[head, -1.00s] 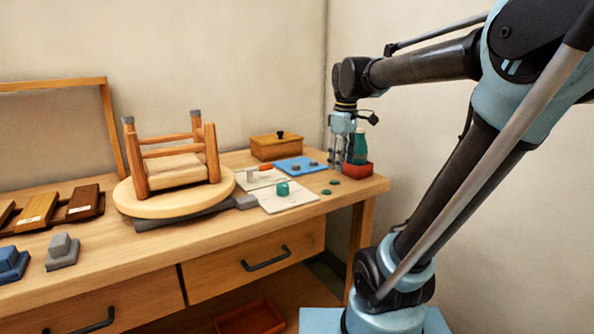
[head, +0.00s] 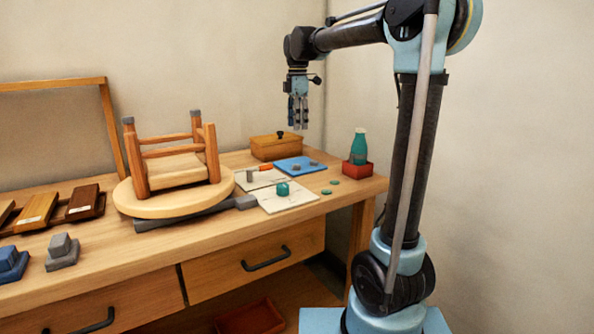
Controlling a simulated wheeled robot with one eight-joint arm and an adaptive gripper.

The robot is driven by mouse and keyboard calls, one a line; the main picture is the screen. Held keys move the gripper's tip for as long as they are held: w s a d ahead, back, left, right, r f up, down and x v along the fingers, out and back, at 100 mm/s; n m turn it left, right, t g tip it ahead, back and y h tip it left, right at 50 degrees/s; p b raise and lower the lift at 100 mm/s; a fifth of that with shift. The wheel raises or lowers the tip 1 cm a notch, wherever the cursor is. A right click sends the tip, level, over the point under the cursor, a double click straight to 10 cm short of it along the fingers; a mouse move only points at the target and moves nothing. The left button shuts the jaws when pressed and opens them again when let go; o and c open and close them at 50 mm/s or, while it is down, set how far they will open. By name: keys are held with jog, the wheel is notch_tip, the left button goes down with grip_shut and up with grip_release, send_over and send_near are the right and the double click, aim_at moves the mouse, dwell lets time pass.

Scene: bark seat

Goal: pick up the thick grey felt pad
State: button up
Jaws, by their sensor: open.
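Two small dark round pads lie on a blue mat (head: 283,167) toward the back right of the bench: a left pad (head: 297,167) and a right pad (head: 313,163). They are too small to tell which is the thick grey felt one. A short grey upright cylinder (head: 250,176) stands on a white sheet left of the mat. My gripper (head: 298,126) is open and empty, fingers pointing down, in the air above the mat and the back of the bench. Its exact height and depth are hard to tell.
An upturned stool (head: 175,200) stands on the bench (head: 240,222). A wooden box (head: 265,149) is behind the mat, and a teal bottle (head: 359,147) in a red tray (head: 357,173) is to its right. A teal item (head: 282,189) sits on a paper sheet in front.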

aim_at(297, 165)
notch_tip(297, 165, down, 15)
jog(key=shift+f, duration=0.15)
dwell(0.6)
jog(key=shift+c, duration=0.3)
jog(key=c, duration=0.7)
